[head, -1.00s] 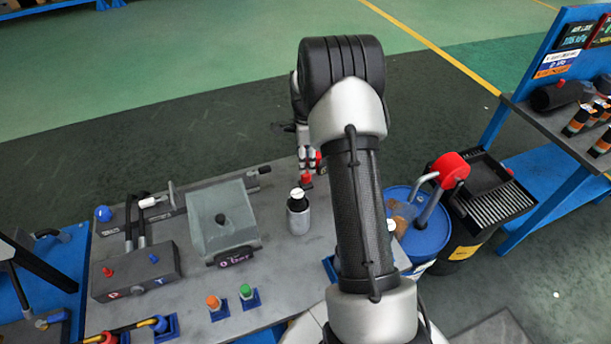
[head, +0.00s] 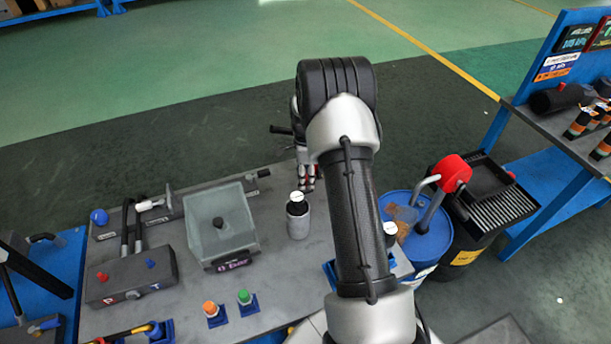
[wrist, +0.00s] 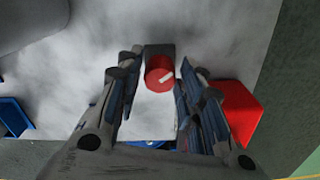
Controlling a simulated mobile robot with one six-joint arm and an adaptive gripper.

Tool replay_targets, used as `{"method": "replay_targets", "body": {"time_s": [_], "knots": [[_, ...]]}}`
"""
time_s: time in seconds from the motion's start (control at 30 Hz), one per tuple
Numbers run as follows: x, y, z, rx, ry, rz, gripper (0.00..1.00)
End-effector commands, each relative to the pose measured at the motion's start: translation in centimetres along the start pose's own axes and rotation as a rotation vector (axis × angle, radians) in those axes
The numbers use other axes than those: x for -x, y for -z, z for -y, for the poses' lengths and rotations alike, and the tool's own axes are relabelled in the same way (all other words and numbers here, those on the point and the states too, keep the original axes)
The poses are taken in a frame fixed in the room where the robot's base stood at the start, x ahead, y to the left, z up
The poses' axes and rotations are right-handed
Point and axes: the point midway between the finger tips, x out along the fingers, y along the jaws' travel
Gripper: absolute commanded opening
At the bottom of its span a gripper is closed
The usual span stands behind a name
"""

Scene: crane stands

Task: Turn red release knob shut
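In the head view my gripper (head: 306,182) is low over the back right of the grey bench top (head: 275,262) and hides most of the knob.
A larger red part (wrist: 238,112) lies just outside the right finger. In the head view a grey bottle with a white top (head: 298,215) stands close in front of my gripper. A clear box (head: 220,228) is left, a blue drum (head: 425,242) right.

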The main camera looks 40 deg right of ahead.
Motion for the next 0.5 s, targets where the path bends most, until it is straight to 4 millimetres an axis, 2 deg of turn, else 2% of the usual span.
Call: {"method": "replay_targets", "body": {"time_s": [0.07,0.4,0.5], "knots": [[0.01,0.00,0.00,0.000,0.000,0.000,0.27],[0.01,0.00,0.00,0.000,0.000,0.000,0.04],[0.02,0.00,0.00,0.001,0.000,0.000,0.03]]}}
